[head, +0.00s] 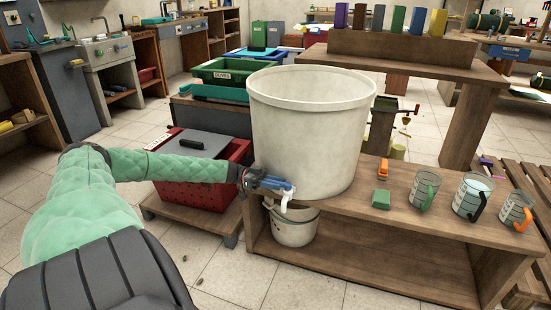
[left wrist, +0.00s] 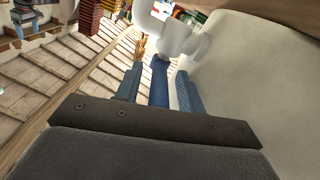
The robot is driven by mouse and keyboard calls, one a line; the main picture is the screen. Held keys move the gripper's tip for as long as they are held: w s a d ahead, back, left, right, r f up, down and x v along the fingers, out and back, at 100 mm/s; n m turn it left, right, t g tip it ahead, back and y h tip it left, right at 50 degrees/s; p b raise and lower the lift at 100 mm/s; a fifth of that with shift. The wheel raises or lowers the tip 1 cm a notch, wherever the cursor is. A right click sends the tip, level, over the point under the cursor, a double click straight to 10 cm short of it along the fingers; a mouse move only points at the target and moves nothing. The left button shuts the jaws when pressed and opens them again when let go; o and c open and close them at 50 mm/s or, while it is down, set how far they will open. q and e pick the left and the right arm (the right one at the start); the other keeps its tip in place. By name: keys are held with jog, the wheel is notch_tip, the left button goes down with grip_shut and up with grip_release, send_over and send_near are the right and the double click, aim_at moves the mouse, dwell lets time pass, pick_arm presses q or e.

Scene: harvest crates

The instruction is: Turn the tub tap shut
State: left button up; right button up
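The big cream tub (head: 308,135) stands on a wooden bench. Its white tap (head: 287,200) sticks out low on the near left side, and also shows at the top of the left wrist view (left wrist: 185,42). My left gripper (head: 277,186) is at the tap. In the left wrist view its two blue-grey fingers (left wrist: 156,88) stand apart, with a darker blue bar, seemingly the tap's handle (left wrist: 158,82), between them. Gaps seem to show on both sides of the bar. Whether the tap is open is not clear. My right gripper is not in view.
A cream bucket (head: 294,232) stands under the tap, on the bench's lower level. A green block (head: 381,199), an orange item (head: 383,167) and several measuring jugs (head: 472,195) stand on the bench to the right. A red crate (head: 200,187) is behind my left forearm.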

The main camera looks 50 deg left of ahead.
pick_arm(q)
jog(key=p+v, duration=0.1)
jog(key=v, duration=0.6)
jog(key=shift+s+a+p, duration=0.2)
jog(key=shift+a+p, duration=0.1)
jog(key=shift+a, duration=0.05)
dwell(0.4)
